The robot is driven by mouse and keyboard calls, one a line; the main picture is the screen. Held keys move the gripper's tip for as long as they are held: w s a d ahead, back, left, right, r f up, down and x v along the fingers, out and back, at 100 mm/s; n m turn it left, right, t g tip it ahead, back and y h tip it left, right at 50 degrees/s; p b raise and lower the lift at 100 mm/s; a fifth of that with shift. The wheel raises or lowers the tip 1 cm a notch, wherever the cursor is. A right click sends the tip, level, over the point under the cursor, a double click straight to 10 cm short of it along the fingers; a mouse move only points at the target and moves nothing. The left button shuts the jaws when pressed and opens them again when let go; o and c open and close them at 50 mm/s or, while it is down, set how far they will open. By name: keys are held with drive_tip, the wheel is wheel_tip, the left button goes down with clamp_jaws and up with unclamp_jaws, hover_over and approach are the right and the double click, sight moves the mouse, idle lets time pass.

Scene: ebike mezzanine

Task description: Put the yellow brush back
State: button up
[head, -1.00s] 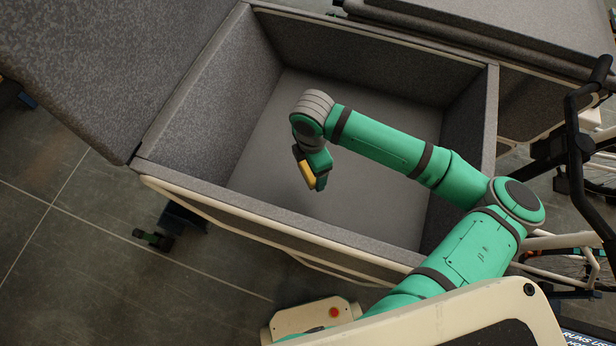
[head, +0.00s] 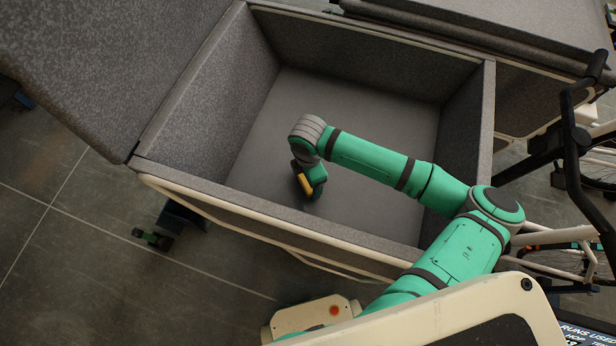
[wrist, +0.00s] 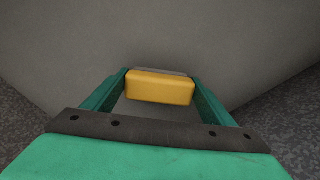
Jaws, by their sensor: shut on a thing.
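The yellow brush (head: 303,184) is held in my gripper (head: 308,187), inside the large open grey box (head: 335,238). In the wrist view the brush (wrist: 160,87) shows as a yellow block with a thin grey strip along its far side. It spans the gap between the two green fingers of my gripper (wrist: 160,85), which are shut on it. Behind it is the plain grey box floor (head: 385,190). I cannot tell how high above the floor the brush is.
The box has grey walls on all sides and an open lid (head: 80,60) at the left. A black bike handlebar (head: 570,130) and frame stand to the right. The box floor around my gripper looks clear.

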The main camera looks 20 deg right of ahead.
drive_tip(key=o, duration=1)
drive_tip(key=shift+f, duration=0.1)
drive_tip(key=shift+w, duration=0.1)
drive_tip(key=shift+a+r, duration=0.15)
drive_tip(key=shift+r, duration=0.4)
wheel_tip(320, 180, up, 11)
drive_tip(key=shift+r, duration=0.1)
